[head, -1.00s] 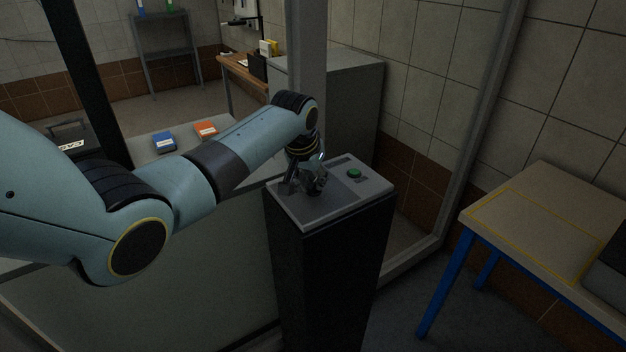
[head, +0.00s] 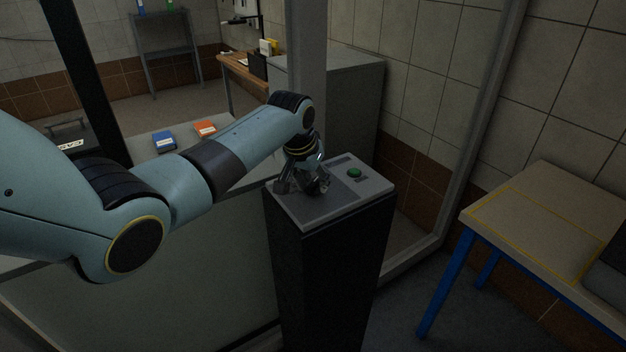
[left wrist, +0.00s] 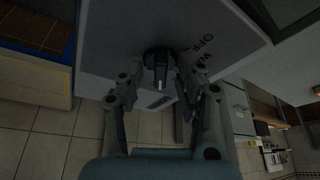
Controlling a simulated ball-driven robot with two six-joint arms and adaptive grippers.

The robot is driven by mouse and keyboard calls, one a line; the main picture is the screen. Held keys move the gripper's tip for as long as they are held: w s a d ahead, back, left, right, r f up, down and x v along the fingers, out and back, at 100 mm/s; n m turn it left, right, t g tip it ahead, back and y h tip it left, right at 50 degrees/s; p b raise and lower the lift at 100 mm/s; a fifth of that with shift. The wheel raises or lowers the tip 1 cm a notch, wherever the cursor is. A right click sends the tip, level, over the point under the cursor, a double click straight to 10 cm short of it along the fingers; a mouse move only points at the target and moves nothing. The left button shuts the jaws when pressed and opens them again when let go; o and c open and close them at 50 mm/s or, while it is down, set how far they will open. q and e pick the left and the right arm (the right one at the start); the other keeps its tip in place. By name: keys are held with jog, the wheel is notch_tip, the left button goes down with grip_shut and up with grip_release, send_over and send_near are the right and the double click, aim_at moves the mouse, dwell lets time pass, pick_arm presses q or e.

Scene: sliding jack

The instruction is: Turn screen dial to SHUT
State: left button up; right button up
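The dial is a round black knob with a lighter pointer (left wrist: 160,65) on the grey top of a dark pedestal (head: 345,205). Printed letters lie beside it on the panel, upside down in the left wrist view; only part of them is readable. My left gripper (head: 304,187) is over the panel, pointing down, and hides the dial in the head view. In the left wrist view the gripper (left wrist: 160,80) is open, one finger on each side of the knob, with gaps visible. Whether a fingertip touches it I cannot tell. My right gripper is not in view.
A green button (head: 354,173) sits on the panel right of my gripper. A frame post (head: 307,60) rises close behind the pedestal. A table with blue legs (head: 530,215) stands at the right. A blue box (head: 164,141) and an orange box (head: 205,129) lie behind my arm.

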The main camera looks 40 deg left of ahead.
pick_arm(q)
jog(key=shift+r, duration=0.1)
jog(key=v, duration=1.2)
